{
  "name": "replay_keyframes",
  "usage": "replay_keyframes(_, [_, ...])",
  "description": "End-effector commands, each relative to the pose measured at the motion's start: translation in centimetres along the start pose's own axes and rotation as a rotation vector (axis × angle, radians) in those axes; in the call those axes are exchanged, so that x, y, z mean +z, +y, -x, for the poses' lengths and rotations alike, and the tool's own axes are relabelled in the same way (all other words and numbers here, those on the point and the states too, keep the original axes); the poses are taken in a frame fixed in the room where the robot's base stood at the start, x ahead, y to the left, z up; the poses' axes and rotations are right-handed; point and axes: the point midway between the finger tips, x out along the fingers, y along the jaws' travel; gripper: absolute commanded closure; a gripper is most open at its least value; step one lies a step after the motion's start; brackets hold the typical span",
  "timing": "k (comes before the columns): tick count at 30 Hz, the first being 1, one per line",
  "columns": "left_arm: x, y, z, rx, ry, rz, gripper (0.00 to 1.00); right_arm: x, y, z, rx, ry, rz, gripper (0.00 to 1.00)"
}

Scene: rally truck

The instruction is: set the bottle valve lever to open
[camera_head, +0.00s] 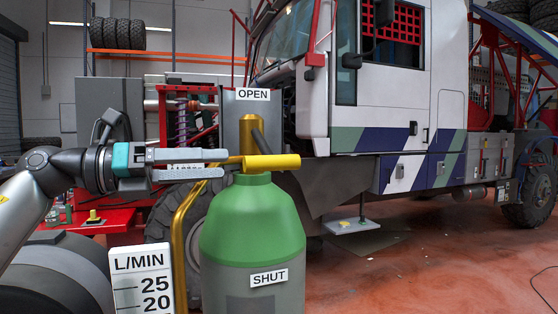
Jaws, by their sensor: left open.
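The gas bottle (252,222) stands upright in the middle, with a green shoulder and a grey lower body. A brass valve (250,128) rises above it. The yellow valve lever (272,162) lies about level across the bottle's neck, between the OPEN label (252,94) above and the SHUT label (268,277) below. My left gripper (226,163) comes in from the left, its two grey fingers apart. Its fingertips are at the thin left end of the lever; I cannot tell whether they touch it. My right gripper is not in view.
A yellow bent pipe (184,240) runs down left of the bottle. An L/MIN scale (142,280) stands at lower left. A large truck (400,110) fills the background. The red floor (420,270) at right is mostly clear.

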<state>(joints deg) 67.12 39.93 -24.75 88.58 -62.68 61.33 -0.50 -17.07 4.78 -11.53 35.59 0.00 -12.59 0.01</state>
Motion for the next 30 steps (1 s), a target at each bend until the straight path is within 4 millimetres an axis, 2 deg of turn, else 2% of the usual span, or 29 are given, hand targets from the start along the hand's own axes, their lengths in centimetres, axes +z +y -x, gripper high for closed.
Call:
replay_keyframes(3, [0.1,-0.3,-2.9,-0.006,0.001,0.001,0.38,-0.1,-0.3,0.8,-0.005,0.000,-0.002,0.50])
replay_keyframes(9, [0.1,-0.3,-7.1,-0.005,0.001,0.001,0.38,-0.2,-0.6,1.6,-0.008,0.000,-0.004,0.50])
replay_keyframes(15, [0.1,-0.2,-10.0,-0.004,-0.001,0.001,0.38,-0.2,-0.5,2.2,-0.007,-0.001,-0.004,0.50])
replay_keyframes(21, [0.0,-0.1,-11.1,-0.003,-0.001,0.001,0.38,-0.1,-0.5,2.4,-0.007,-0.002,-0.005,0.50])
replay_keyframes(28, [0.0,-0.1,-11.1,-0.002,-0.001,0.001,0.38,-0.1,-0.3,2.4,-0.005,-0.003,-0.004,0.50])
replay_keyframes(30, [0.0,-0.1,-11.1,-0.002,-0.001,0.001,0.44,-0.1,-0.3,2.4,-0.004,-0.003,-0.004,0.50])
